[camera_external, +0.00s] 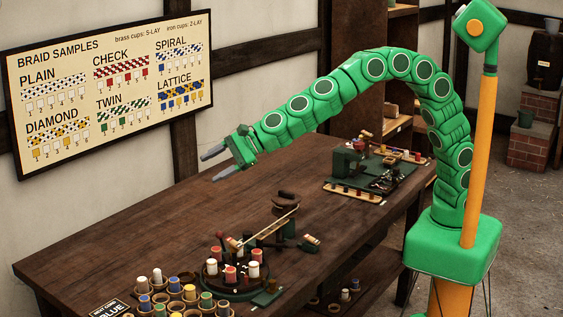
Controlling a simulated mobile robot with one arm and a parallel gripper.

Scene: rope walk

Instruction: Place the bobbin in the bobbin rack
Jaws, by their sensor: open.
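Several small bobbins with white, blue, red, yellow and green windings are on the table; which one is the task's bobbin I cannot tell. A group of round cups (175,312) at the front left holds many of them, among them a white bobbin (157,275) and a blue bobbin (145,303). I cannot tell whether these cups are the bobbin rack. My gripper (208,167) is open and empty, high above the back left of the table, its fingers pointing left, well apart from every bobbin.
A round braiding stand (232,284) with red and white bobbins is at the front middle of the table (130,235). A green machine (350,163) with bobbin trays is at the far right. A sign (108,309) reads BLUE. The table's back left is clear.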

